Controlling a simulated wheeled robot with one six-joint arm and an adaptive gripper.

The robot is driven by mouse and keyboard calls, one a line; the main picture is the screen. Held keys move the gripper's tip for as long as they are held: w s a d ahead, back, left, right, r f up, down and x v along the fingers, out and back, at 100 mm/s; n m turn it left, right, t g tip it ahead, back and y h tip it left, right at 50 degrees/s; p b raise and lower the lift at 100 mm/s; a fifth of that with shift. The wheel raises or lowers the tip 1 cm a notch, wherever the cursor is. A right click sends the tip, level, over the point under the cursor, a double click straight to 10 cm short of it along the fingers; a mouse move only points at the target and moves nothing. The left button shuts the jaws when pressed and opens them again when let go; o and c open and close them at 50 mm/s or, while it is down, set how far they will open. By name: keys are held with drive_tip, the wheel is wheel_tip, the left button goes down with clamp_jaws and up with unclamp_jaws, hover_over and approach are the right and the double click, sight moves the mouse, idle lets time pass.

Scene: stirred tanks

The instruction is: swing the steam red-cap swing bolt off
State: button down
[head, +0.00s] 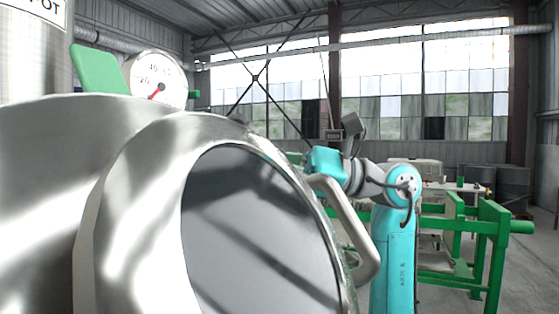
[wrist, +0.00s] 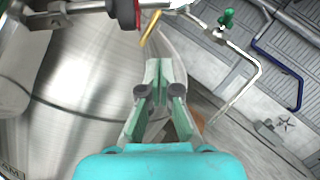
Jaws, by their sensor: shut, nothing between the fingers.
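A bent handle (head: 350,225) stands out at the cover's right edge, close to my arm. A gauge (head: 155,78) and green plate (head: 97,70) sit above the vessel. Steel piping with a green valve handle (wrist: 228,18) and a blue pipe (wrist: 290,75) lie right in the wrist view.

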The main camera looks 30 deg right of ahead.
drive_tip(key=shift+s+a+r, duration=0.15)
drive_tip(key=shift+a+r, duration=0.85)
drive_tip(key=shift+s+a+r, duration=0.15)
drive_tip(key=shift+a+r, duration=0.8)
drive_tip(key=shift+s+d+r+t, duration=0.35)
drive_tip(key=shift+s+r+t, duration=0.2)
drive_tip(key=shift+s+t, duration=0.2)
drive_tip(key=v, duration=1.2)
drive_tip(key=shift+w+r, duration=0.1)
